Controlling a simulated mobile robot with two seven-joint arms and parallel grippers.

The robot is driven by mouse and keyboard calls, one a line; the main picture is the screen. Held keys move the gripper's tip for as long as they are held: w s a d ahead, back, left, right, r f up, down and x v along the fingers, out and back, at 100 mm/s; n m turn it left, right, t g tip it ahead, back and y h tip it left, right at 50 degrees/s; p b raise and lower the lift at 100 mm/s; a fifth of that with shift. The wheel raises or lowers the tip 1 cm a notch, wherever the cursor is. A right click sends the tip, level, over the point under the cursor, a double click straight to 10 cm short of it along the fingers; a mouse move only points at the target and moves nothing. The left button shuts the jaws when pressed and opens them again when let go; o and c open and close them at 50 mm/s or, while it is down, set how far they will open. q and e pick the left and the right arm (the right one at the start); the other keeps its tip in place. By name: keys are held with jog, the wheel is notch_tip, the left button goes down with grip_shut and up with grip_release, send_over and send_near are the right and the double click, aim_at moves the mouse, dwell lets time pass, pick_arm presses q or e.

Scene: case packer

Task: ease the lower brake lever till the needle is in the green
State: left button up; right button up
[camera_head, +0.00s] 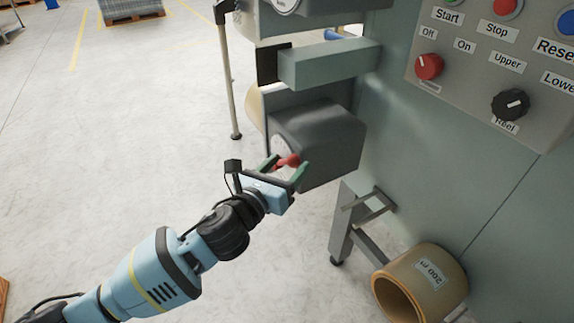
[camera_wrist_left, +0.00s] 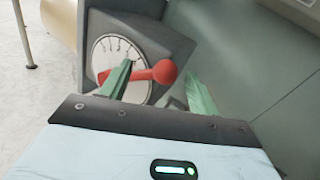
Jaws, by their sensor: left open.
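The lower brake lever (camera_head: 288,161) is a red bar with a round knob, on the front of a dark grey box (camera_head: 330,135). In the left wrist view the red lever (camera_wrist_left: 163,72) lies across a white round dial (camera_wrist_left: 106,50) with black marks. My left gripper (camera_head: 284,170) is open, its green fingers on either side of the lever's knob end. One finger covers part of the dial and lever in the left wrist view. I cannot make out the needle or any green band. I cannot tell whether the fingers touch the lever. My right gripper is out of view.
A grey-green bar (camera_head: 330,67) juts out above the box. A control panel (camera_head: 460,85) with buttons and knobs is at the upper right. A tan roll (camera_head: 440,280) labelled 200 m sits low at the right. The floor at the left is open.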

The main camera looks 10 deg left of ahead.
pick_arm(q)
jog(key=shift+w+d, duration=0.15)
jog(key=shift+w, duration=0.2)
jog(key=shift+c, duration=0.3)
grip_shut()
